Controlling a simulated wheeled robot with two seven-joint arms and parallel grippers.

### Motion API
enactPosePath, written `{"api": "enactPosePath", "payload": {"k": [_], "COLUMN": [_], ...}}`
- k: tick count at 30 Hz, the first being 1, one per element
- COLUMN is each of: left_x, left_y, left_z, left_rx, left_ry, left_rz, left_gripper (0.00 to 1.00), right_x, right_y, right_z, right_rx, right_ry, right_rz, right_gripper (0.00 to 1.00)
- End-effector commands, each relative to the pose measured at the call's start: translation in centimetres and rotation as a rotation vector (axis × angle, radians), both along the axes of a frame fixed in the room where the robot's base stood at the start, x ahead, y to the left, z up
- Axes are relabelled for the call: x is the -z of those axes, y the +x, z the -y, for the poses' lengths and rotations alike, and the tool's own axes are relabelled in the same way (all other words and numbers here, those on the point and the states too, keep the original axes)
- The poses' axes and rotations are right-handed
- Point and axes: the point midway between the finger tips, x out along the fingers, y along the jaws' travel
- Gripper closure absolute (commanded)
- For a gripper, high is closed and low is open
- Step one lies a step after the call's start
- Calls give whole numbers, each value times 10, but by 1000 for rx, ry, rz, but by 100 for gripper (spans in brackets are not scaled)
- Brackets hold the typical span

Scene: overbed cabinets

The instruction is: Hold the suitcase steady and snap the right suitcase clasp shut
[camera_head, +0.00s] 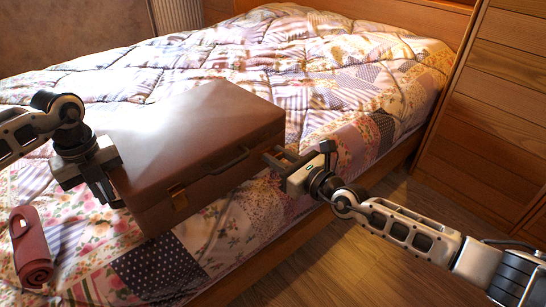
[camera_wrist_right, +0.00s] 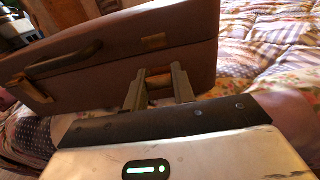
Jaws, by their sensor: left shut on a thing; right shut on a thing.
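The brown suitcase (camera_head: 200,120) lies closed-looking on the bed, its handle (camera_head: 232,159) on the front face. My left gripper (camera_head: 112,190) is shut on the suitcase at its left end; its fingertips are partly hidden. My right gripper (camera_head: 272,157) reaches the right part of the front face. In the right wrist view, the brass plate of the right clasp (camera_wrist_right: 153,41) shows on the lid, just above my right fingertips (camera_wrist_right: 157,74). Those fingers are shut on the clasp's lower part, which they mostly hide. The left clasp (camera_head: 178,196) is visible on the front face.
The bed (camera_head: 330,70) has a patchwork quilt. A rolled reddish item (camera_head: 32,248) lies on it at the lower left. A wooden cabinet (camera_head: 500,110) stands at the right. The wooden floor (camera_head: 400,210) beside the bed is clear apart from my right arm above it.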

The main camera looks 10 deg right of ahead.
Motion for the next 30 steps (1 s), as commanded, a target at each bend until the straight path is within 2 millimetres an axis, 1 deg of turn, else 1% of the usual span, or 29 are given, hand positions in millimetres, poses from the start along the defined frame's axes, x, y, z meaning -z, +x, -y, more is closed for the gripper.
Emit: {"api": "enactPosePath", "payload": {"k": [1, 3, 10, 19, 23, 30], "left_x": [-2, -2, -2, -2, -2, -1], "left_y": [1, 2, 1, 1, 1, 1], "left_z": [4, 5, 9, 9, 9, 9], "left_rx": [4, 6, 11, 12, 12, 11], "left_ry": [-8, -11, -16, -18, -17, -18], "left_rz": [7, 9, 10, 9, 8, 7], "left_gripper": [100, 100, 100, 100, 100, 100], "right_x": [-7, -10, -11, -17, -16, -16], "right_y": [-3, -3, 2, 6, 7, 7], "right_z": [-13, -15, -5, -4, -4, -3], "right_rx": [-23, -27, 8, 12, 15, 15], "right_ry": [11, -2, -72, -176, -195, -196], "right_rz": [-4, -24, -130, -286, -319, -323], "right_gripper": [97, 97, 97, 97, 97, 97]}}
